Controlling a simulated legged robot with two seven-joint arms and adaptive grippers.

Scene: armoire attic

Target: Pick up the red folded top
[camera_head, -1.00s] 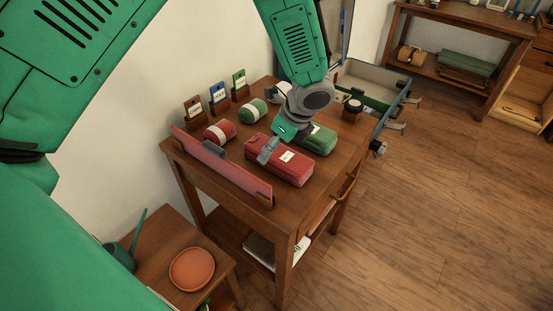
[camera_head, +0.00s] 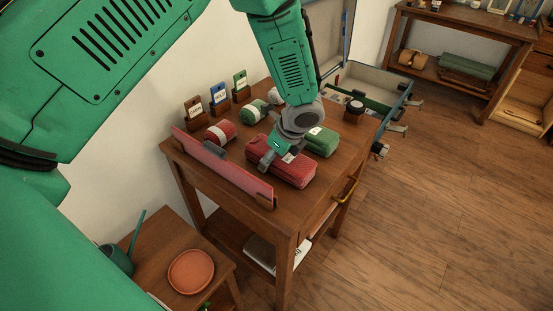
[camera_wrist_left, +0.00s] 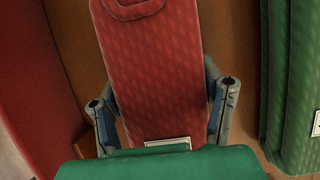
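The red folded top (camera_head: 293,172) lies on the wooden table in the head view. In the left wrist view the red folded top (camera_wrist_left: 155,75) runs between the two fingers, with a pale label at its near end. My left gripper (camera_head: 270,162) is down at the top's left part. In the wrist view my left gripper (camera_wrist_left: 163,105) has its fingers spread, one along each long side of the top. The fingers look very close to its sides; firm contact cannot be told. My right gripper is not in view.
A green folded top (camera_head: 322,143) lies just behind the red one. A red roll (camera_head: 220,132) and a green roll (camera_head: 253,111) stand near several label cards. A red board (camera_head: 222,170) edges the table's left side.

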